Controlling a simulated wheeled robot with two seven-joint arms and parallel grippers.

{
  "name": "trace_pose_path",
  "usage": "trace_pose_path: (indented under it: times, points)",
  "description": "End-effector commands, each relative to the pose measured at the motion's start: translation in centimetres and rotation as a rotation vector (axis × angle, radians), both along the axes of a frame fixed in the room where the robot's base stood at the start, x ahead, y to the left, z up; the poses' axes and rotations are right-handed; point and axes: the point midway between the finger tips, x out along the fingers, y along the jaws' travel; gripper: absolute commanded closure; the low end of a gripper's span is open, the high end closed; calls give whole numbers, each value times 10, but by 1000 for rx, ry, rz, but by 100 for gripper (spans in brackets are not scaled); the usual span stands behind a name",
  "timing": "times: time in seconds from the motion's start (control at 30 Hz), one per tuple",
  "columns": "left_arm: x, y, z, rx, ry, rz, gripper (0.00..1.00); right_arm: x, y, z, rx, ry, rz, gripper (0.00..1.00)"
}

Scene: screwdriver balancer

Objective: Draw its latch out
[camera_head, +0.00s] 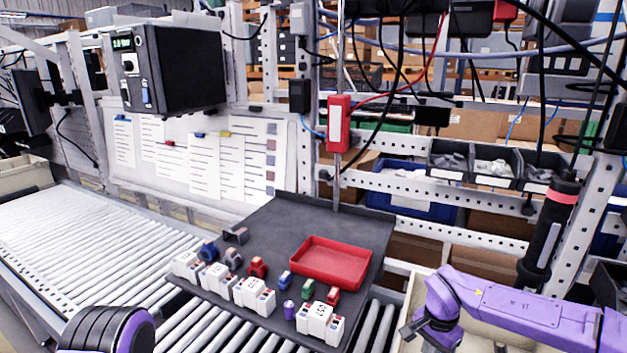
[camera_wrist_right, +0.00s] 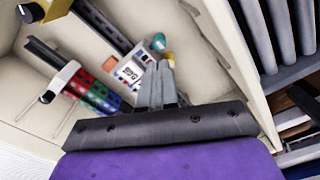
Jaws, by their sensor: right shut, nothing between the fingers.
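My right gripper (camera_head: 412,330) hangs over the pale bin at the lower right. In the right wrist view, its two fingers (camera_wrist_right: 164,70) are together with nothing between them. A white module (camera_wrist_right: 131,72) with a printed label lies just left of the fingertips, close to a dark rail (camera_wrist_right: 105,27). I cannot tell whether the fingers touch it. A small teal part and an orange part lie by the fingertips. No latch can be made out clearly. A purple and black part of my left arm shows at the lower left; its gripper is out of view.
The pale bin (camera_wrist_right: 255,75) also holds red, green and blue blocks (camera_wrist_right: 92,93) and screwdriver-like tools. A dark tray (camera_head: 290,222) carries a red tray (camera_head: 330,278), several white modules and small coloured parts. A black screwdriver (camera_head: 548,228) hangs at the right.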

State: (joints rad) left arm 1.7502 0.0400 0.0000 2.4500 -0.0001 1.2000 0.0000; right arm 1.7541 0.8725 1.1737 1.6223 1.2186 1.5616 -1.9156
Motion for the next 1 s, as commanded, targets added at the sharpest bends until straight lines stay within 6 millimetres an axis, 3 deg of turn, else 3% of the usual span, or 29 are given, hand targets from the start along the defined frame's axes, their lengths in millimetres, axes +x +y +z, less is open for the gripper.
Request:
trace_pose_path:
  times: [0.03, 0.43, 0.8, 1.0]
  points:
    - [0, 0, 15, 0, 0, 0, 57, 0, 0, 16, -1, -1, 0, 100]
    - [0, 0, 70, 0, 0, 0, 57, 0, 0, 73, 0, -1, 1, 100]
    - [0, 0, 68, 0, 0, 0, 57, 0, 0, 112, 0, -1, 0, 100]
    - [0, 0, 68, 0, 0, 0, 57, 0, 0, 115, 0, 0, 0, 100]
